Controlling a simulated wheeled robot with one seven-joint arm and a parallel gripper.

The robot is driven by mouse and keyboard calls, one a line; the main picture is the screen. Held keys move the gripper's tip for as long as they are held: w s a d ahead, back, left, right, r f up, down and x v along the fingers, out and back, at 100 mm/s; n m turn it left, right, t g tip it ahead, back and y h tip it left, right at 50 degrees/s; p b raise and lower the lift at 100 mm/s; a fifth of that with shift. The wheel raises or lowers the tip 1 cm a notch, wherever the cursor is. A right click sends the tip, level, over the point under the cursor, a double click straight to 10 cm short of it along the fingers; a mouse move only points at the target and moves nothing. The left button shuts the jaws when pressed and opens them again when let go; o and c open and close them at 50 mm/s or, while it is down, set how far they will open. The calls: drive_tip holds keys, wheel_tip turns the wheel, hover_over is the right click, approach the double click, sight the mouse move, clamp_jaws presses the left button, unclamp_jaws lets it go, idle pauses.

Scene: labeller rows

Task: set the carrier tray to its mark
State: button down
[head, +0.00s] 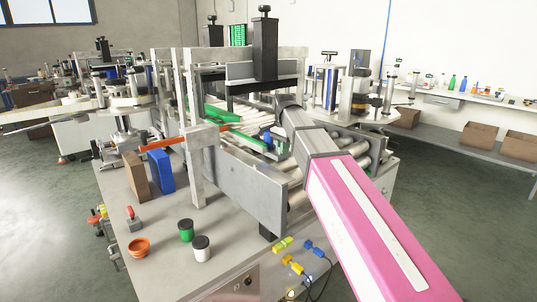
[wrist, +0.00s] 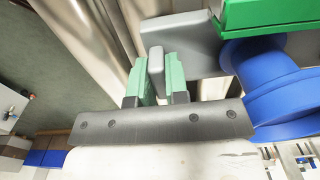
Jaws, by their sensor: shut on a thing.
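My gripper (wrist: 157,82) shows in the wrist view with its two green fingertips closed on an upright grey tab (wrist: 155,62). The tab stands against a larger grey block (wrist: 182,36); I cannot tell if they are one piece. A green part (wrist: 268,12) and a blue round part (wrist: 272,88) lie just right of it. In the head view, a green tray-like piece (head: 246,138) lies on the metal rollers, with blue beside it; it may be the carrier tray. My arm covers the fingertips there. No mark can be made out.
A grey side plate (head: 245,190) and an overhead frame (head: 265,50) stand close around my arm. An orange bar (head: 165,144) crosses the left side. Brown and blue blocks (head: 160,170), two jars (head: 201,247) and orange rings (head: 139,247) stand on the bench front.

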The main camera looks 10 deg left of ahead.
drive_tip(key=shift+f, duration=0.25)
idle(0.7)
drive_tip(key=c, duration=1.1)
unclamp_jaws()
drive_tip(key=shift+o, duration=0.2)
